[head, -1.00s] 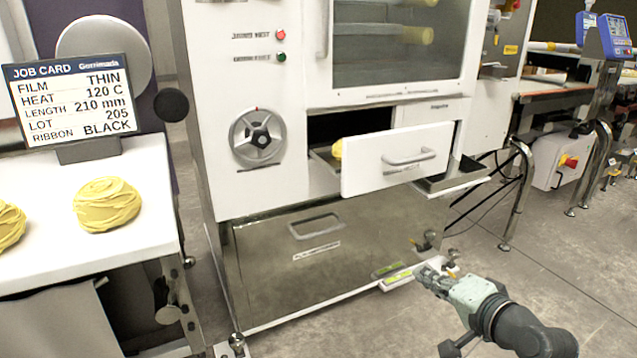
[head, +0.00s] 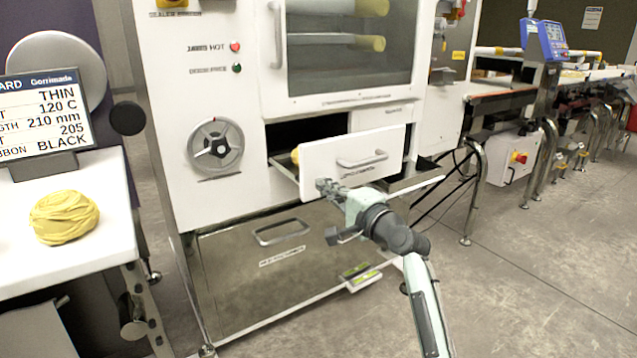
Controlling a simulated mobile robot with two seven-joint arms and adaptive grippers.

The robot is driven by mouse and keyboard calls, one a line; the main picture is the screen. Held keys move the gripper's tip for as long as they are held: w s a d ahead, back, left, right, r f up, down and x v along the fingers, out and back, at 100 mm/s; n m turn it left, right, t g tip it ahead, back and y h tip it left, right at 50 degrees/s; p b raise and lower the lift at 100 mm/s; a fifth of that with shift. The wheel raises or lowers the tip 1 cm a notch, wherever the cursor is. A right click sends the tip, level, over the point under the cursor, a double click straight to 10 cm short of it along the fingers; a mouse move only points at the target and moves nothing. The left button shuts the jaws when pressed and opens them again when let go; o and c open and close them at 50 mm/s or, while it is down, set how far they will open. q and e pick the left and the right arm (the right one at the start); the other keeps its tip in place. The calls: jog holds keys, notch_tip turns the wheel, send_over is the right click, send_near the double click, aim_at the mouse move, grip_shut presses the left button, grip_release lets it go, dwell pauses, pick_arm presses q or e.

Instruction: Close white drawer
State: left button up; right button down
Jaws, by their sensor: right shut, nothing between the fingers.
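The white drawer (head: 318,157) stands pulled out of the white machine, with a grey bar handle (head: 362,159) on its front. A yellow item (head: 295,154) shows inside, mostly hidden behind the drawer front. My right gripper (head: 326,187) is shut and empty. Its tips are at the lower part of the drawer front, left of and below the handle; I cannot tell whether they touch it. My left gripper is not in view.
A steel lower panel (head: 222,262) with its own handle lies below the drawer. A white table (head: 104,203) with a yellow dough-like lump (head: 64,217) and a job card (head: 42,117) stands at left. Open floor (head: 520,270) lies at right.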

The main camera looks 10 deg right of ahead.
aim_at(311, 177)
jog(key=shift+x, duration=1.5)
jog(key=shift+w, duration=0.1)
